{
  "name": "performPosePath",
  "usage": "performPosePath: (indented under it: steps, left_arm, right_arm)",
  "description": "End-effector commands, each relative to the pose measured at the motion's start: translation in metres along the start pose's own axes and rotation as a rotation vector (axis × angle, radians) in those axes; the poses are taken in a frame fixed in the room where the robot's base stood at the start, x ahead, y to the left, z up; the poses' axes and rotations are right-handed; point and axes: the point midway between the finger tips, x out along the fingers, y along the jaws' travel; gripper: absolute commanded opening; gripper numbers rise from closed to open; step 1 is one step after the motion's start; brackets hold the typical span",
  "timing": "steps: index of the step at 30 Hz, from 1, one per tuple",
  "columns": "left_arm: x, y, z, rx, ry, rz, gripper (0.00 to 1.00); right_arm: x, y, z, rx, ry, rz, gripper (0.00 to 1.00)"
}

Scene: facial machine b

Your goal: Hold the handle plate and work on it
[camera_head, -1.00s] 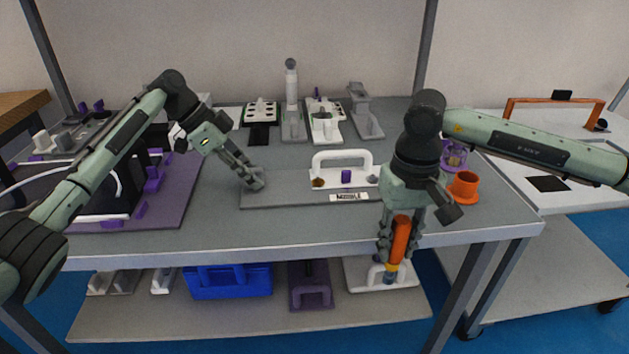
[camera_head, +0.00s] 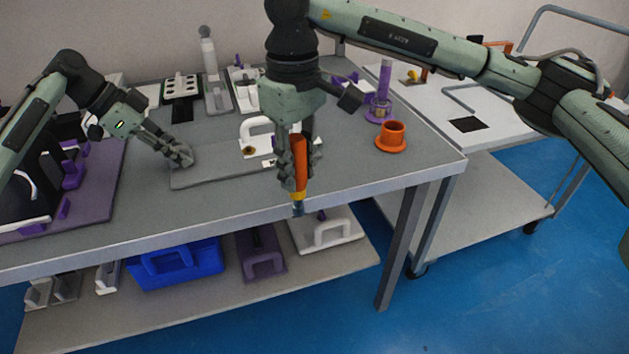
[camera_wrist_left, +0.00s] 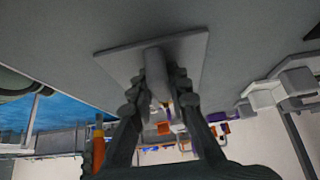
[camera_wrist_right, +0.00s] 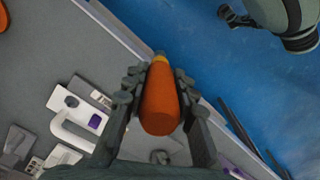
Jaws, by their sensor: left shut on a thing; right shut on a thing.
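The grey handle plate (camera_head: 215,173) lies flat on the table. My left gripper (camera_head: 184,158) is at its left end. In the left wrist view its fingers close around a grey cylindrical handle (camera_wrist_left: 156,72) standing on the plate (camera_wrist_left: 186,48). A white U-shaped handle piece (camera_head: 256,126) is on or just behind the plate's right part, partly hidden by my right arm. My right gripper (camera_head: 294,180) is shut on an orange-handled tool (camera_head: 300,160) with a yellow band and a blue tip pointing down. The tool also fills the right wrist view's middle (camera_wrist_right: 161,103).
An orange cup-like part (camera_head: 391,137) and a purple-based cylinder (camera_head: 379,108) stand right of my right gripper. Several fixtures stand along the back. A blue bin (camera_head: 175,266) and a white handled piece (camera_head: 326,230) are on the lower shelf. A white table (camera_head: 440,100) adjoins right.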

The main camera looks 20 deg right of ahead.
Motion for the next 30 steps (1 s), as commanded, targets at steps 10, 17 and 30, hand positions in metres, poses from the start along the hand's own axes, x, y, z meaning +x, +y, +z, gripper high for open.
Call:
performPosePath:
  steps: [10,17,30]
  left_arm:
    - [0.003,0.002,0.003,-0.003,-0.005,0.006,0.00]
    - [0.003,0.001,0.003,-0.003,-0.005,0.005,0.00]
    - [0.003,0.001,0.003,-0.004,-0.005,0.003,0.00]
  right_arm:
    - [-0.025,0.013,-0.062,0.038,0.001,-0.001,0.00]
    - [-0.050,0.032,-0.127,0.123,0.003,0.001,0.00]
    - [-0.090,0.052,-0.187,0.245,0.000,0.001,0.00]
